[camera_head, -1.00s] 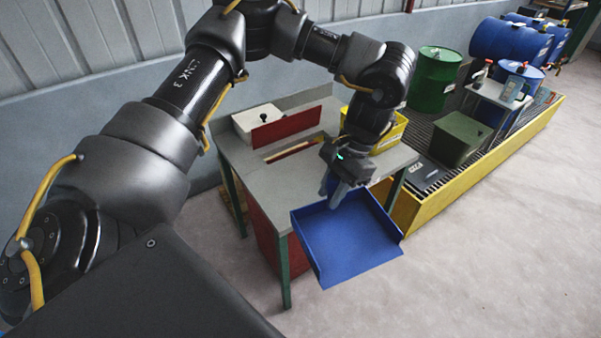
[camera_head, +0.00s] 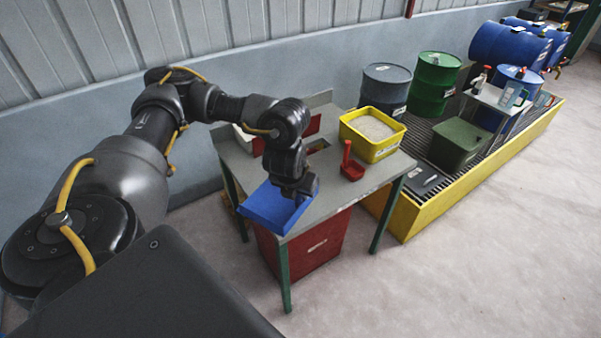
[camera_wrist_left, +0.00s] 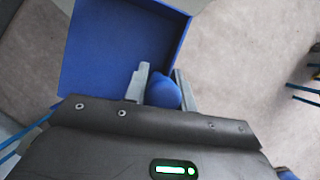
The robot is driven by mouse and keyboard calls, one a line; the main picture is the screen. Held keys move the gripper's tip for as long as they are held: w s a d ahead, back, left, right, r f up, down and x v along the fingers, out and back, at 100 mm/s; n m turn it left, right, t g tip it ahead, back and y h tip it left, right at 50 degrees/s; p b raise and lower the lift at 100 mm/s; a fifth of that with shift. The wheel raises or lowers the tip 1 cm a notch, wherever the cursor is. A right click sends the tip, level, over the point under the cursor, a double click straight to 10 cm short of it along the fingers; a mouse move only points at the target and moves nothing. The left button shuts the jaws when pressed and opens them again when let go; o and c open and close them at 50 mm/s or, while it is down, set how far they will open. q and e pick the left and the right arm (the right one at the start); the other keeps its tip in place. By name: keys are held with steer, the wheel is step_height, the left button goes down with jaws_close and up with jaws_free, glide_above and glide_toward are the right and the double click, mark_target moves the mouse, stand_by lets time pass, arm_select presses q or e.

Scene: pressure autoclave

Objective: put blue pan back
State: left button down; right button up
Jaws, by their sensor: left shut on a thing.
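The blue pan (camera_head: 275,207) is at the front left part of the grey table (camera_head: 349,195), close over or on its top; I cannot tell if it touches. It is an open tray with raised walls. My left gripper (camera_head: 296,194) is above its right side. In the left wrist view my left gripper (camera_wrist_left: 160,88) is shut on the pan's rounded blue handle, with the blue pan (camera_wrist_left: 108,58) extending up and left. Part of the pan is hidden by my wrist in the head view. My right gripper does not show.
A yellow bin (camera_head: 372,137) of pale granules and a red scoop (camera_head: 351,168) stand on the table's right. A red bin (camera_head: 312,245) is below. A yellow-edged platform (camera_head: 470,190) with drums (camera_head: 435,82) lies to the right. The floor in front is clear.

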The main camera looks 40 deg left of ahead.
arm_select(q)
steer(key=shift+a+m, duration=0.15)
steer(key=shift+m, duration=0.15)
steer(key=shift+w, duration=0.1)
steer(key=shift+w+f, duration=0.2)
steer(key=shift+w, duration=0.1)
steer(key=w+f+b, duration=0.1)
steer(key=w, duration=0.1)
steer(key=w+a+f+b, duration=0.1)
steer(key=w, duration=0.2)
steer(key=w+f+b, duration=0.1)
steer(key=w+f, duration=0.1)
steer(key=shift+w+a, duration=0.25)
steer(key=shift+a, duration=0.1)
steer(key=shift+w+r+b+x, duration=0.1)
steer(key=shift+w+b+x, duration=0.2)
steer(key=shift+b+x, duration=0.95)
steer(key=shift+w+r+b+x, duration=0.15)
steer(key=shift+w+b+x, duration=0.15)
steer(key=shift+x, duration=1.85)
steer(key=shift+w+r+b+x, duration=0.1)
steer(key=shift+w+b+x, duration=0.25)
steer(key=shift+b+x, duration=0.9)
steer(key=shift+w+a+f+p, duration=0.1)
steer(key=shift+f+p, duration=0.2)
steer(key=shift+p, duration=0.2)
